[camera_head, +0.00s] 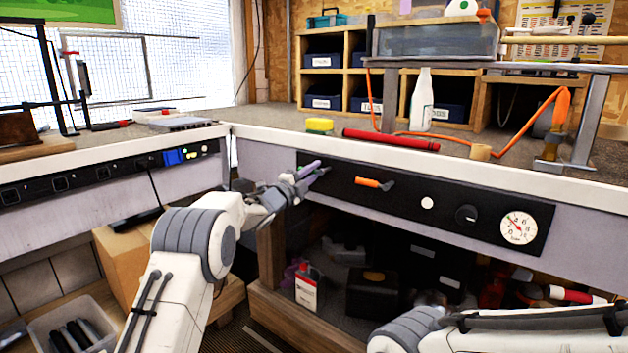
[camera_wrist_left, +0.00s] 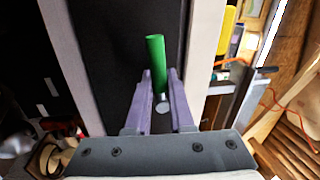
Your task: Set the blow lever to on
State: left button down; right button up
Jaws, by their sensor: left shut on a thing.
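A black control panel (camera_head: 455,208) runs along the front of the right-hand bench. A green lever handle (camera_wrist_left: 155,50) shows in the left wrist view, in front of the black panel face. My left gripper (camera_head: 316,171) is at the panel's left end, and its purple fingers (camera_wrist_left: 160,84) are shut on the green lever, one on each side. An orange lever (camera_head: 372,184) sits further right on the panel, pointing roughly sideways. I cannot read which lever is marked blow. My right gripper is not in view.
A black knob (camera_head: 466,214) and a white gauge (camera_head: 518,227) are on the panel's right. A red tube (camera_head: 391,139), a yellow sponge (camera_head: 319,125) and a white bottle (camera_head: 422,100) are on the bench above. Under the bench is a shelf with boxes and bottles.

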pick_arm(q)
jog(key=shift+m, duration=0.6)
jog(key=shift+r, duration=0.1)
jog(key=shift+d, duration=0.1)
jog(key=c, duration=0.8)
grip_release()
jog(key=v, duration=1)
jog(key=shift+s+a, duration=0.15)
jog(key=shift+a, duration=0.15)
